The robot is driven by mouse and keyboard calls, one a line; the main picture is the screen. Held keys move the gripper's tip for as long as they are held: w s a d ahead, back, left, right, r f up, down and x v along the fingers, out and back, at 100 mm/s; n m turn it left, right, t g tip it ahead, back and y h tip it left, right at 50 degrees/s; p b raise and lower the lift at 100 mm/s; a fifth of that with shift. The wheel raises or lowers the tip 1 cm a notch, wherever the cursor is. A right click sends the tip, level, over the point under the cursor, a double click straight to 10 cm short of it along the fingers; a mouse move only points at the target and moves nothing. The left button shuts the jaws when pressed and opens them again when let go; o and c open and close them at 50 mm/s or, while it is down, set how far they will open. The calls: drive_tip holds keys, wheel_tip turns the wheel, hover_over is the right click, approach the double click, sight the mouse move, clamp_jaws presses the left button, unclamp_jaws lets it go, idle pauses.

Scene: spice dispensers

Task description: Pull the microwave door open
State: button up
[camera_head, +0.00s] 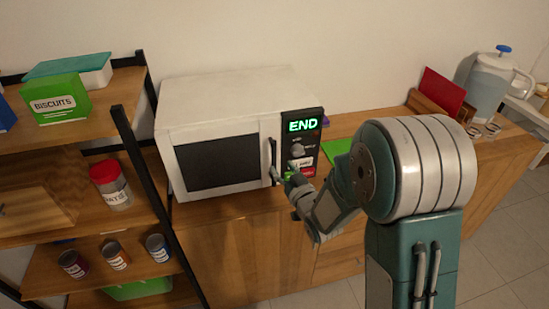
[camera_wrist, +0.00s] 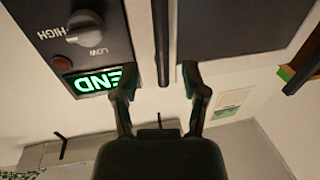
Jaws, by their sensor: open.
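The white microwave (camera_head: 240,90) stands on the wooden counter with its door (camera_head: 215,160) shut and a dark window in it. The upright dark door handle (camera_head: 273,158) is at the door's right edge, beside the control panel. My gripper (camera_head: 284,178) is at the lower part of the handle. In the wrist view, my gripper (camera_wrist: 160,78) is open, and the handle (camera_wrist: 161,40) runs between its two fingertips, one on each side. I cannot tell whether either finger touches it.
The control panel (camera_head: 302,125) shows a green END display. A shelf with a biscuits box (camera_head: 58,102), jar (camera_head: 110,185) and several small cans stands close left of the microwave. A red item (camera_head: 442,92) and a jug (camera_head: 488,85) are at the back right.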

sight(275, 159)
drive_tip(key=x, duration=0.4)
drive_tip(key=shift+a, duration=0.3)
drive_tip(key=shift+w+a, duration=0.15)
drive_tip(key=shift+w, duration=0.4)
clamp_jaws()
